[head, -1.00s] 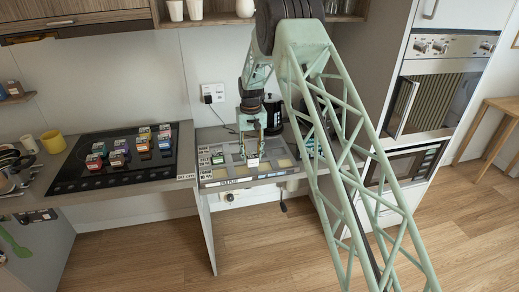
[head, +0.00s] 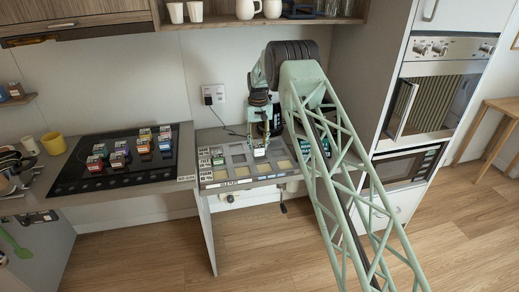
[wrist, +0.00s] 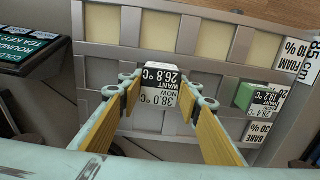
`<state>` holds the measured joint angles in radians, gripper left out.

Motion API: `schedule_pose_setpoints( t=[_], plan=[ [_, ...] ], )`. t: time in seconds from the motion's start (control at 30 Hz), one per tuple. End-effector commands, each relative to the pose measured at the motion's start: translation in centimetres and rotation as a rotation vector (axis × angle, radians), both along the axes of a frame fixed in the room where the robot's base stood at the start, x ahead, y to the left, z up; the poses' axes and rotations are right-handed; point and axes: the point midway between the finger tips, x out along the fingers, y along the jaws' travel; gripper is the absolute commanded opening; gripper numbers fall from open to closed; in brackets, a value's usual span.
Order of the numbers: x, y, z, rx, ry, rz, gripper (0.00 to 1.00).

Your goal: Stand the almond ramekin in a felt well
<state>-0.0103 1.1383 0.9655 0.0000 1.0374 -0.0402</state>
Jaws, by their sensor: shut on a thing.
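A small pale block-like piece (wrist: 170,72), which I take for the almond ramekin, sits between my gripper's (wrist: 163,88) yellow-padded fingertips. Its label reads 38.0 °C now and 26.8 °C want. In the head view the piece (head: 260,153) shows white just below my gripper (head: 260,143), which is shut on it. It is over the middle part of the grey well tray (head: 238,182). I cannot tell whether its base touches the tray. A row of yellow-bottomed wells (wrist: 200,42) is marked foam; grey wells lie behind. The felt label is not readable.
A green labelled block (wrist: 243,95) sits on the tray, near the foam and bare labels. Several coloured labelled blocks (head: 122,147) stand on the black hob to the left.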

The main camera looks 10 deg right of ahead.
Motion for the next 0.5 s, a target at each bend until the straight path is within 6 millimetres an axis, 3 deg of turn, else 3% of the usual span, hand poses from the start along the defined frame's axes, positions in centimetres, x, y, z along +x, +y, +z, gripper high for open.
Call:
schedule_pose_setpoints(
  t=[0.23,0.5],
  plan=[
    [1.7,-0.9,-0.1,0.000,-0.001,-0.001,0.18],
    [2.2,-1.1,-0.2,0.000,-0.001,-0.001,0.18]
  ],
)
